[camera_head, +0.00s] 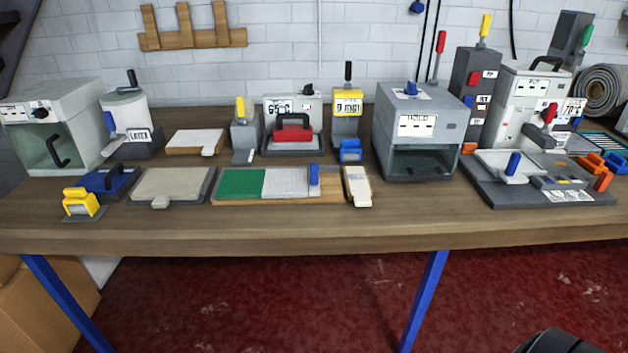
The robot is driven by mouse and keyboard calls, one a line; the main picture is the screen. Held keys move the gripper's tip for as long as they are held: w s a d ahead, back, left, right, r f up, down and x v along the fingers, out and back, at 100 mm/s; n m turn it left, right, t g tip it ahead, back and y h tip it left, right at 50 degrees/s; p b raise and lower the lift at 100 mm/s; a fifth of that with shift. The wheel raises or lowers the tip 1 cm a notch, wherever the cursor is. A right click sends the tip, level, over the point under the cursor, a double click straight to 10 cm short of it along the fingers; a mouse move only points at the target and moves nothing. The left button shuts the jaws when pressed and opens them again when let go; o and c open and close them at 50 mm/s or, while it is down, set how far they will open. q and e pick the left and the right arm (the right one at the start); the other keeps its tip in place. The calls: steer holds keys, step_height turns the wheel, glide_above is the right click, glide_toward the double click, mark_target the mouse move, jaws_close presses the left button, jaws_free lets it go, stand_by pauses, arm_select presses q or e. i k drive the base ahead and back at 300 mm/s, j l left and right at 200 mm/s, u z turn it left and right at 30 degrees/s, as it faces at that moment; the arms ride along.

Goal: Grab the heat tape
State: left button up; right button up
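I cannot tell for certain which thing is the heat tape; no label naming it can be read. A small yellow block-like holder (81,203) with a pale front sits on a thin grey plate at the front left of the table. A small blue block (350,151) stands right of centre, in front of a yellow-topped device. A rolled grey coil (601,90) lies at the back right. No gripper fingers show. A dark rounded shape at the bottom right edge may be part of my own arm.
The wooden table (300,236) has a clear front strip. Behind it stand a grey open-fronted box (417,130), a white box (55,125) at left, a red-handled press (293,135), a green-and-white board (240,184) and a dark panel (490,190). Cardboard boxes (45,310) stand below left.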

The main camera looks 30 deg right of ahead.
mark_target(358, 179)
steer(key=z, duration=1.35)
